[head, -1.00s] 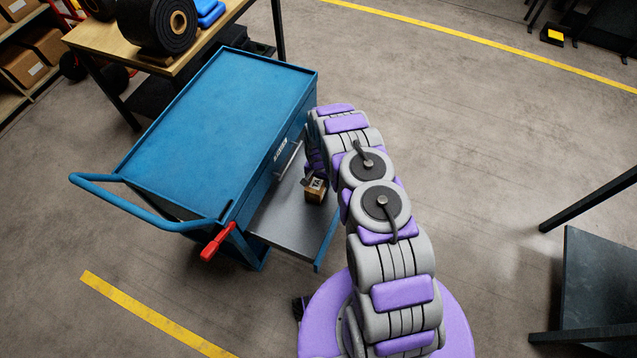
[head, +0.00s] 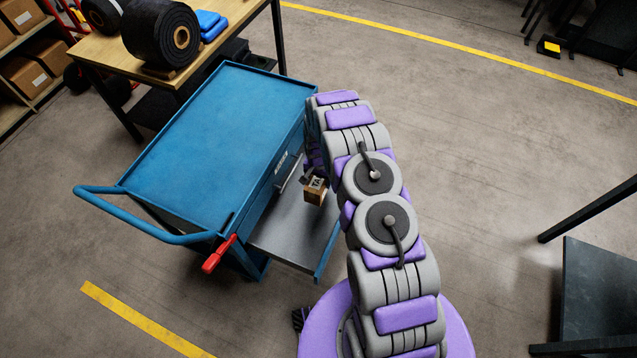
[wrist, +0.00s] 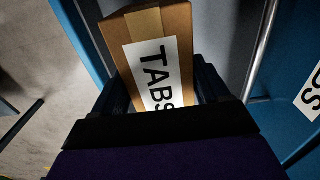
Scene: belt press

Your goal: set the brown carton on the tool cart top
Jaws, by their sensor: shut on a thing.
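The brown carton (head: 315,192) is small and has a white label; in the wrist view the carton (wrist: 122,36) shows the letters TABS. My gripper (wrist: 158,88) is shut on the carton, with a finger on each side of it. In the head view my arm hides most of the gripper. The carton is over the open lower tray of the blue tool cart, beside the cart's drawer front; I cannot tell whether it touches the tray. The tool cart top (head: 215,135) is a flat blue surface with a low rim, and it is bare.
The grey pulled-out tray (head: 285,240) lies below the carton. A blue push handle (head: 130,218) and a red lever (head: 218,254) stick out at the cart's near end. A wooden bench (head: 105,45) with a black roll (head: 160,35) stands behind. A dark table (head: 600,295) is at right.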

